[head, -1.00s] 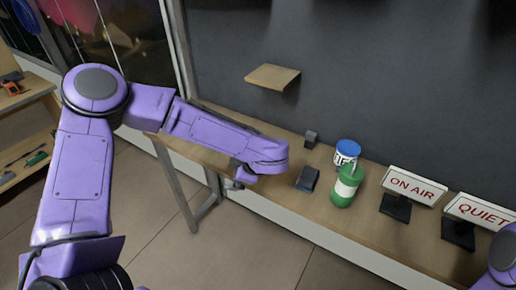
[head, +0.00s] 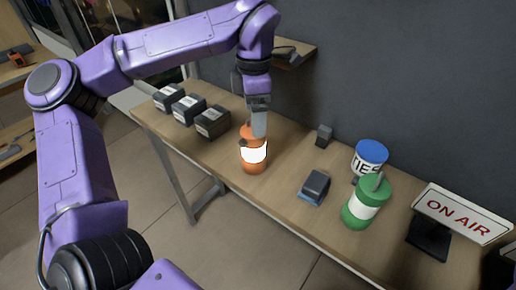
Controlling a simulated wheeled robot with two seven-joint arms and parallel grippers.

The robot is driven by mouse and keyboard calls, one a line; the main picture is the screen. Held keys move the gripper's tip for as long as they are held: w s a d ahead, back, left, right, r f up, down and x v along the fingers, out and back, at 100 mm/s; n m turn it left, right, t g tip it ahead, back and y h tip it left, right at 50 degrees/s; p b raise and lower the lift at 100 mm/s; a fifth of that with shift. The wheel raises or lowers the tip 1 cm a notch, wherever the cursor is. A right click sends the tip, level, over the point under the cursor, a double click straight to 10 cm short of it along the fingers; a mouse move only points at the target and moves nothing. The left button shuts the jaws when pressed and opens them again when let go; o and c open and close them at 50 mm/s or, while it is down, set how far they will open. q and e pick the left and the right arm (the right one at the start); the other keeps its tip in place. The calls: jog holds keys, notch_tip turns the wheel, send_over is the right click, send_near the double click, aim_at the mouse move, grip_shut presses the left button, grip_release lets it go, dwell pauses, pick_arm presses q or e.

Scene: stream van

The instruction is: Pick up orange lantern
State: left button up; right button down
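The orange lantern (head: 253,165) stands upright on the wooden counter, with a bright white glowing band around its middle. My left gripper (head: 257,127) points down from above at the lantern's top. One grey finger overlaps the upper right of the lantern in the view. The other finger is not clearly seen, so I cannot tell whether the gripper is closed on the lantern. My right gripper is not in view.
Several dark boxes (head: 187,108) stand in a row left of the lantern. To its right are a small dark device (head: 315,186), a green lantern-like container (head: 365,205), a blue-lidded can (head: 370,153) and an ON AIR sign (head: 462,215). A wall shelf (head: 298,54) is behind my arm.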

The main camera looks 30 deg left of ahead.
aim_at(254, 144)
pick_arm(q)
jog(key=f, duration=0.3)
jog(key=f+p, duration=0.1)
jog(key=f, duration=0.2)
jog(key=shift+a+f, duration=0.2)
jog(key=shift+f, duration=0.1)
jog(key=shift+s, duration=0.1)
jog(key=shift+c, duration=0.3)
jog(key=c, duration=1.6)
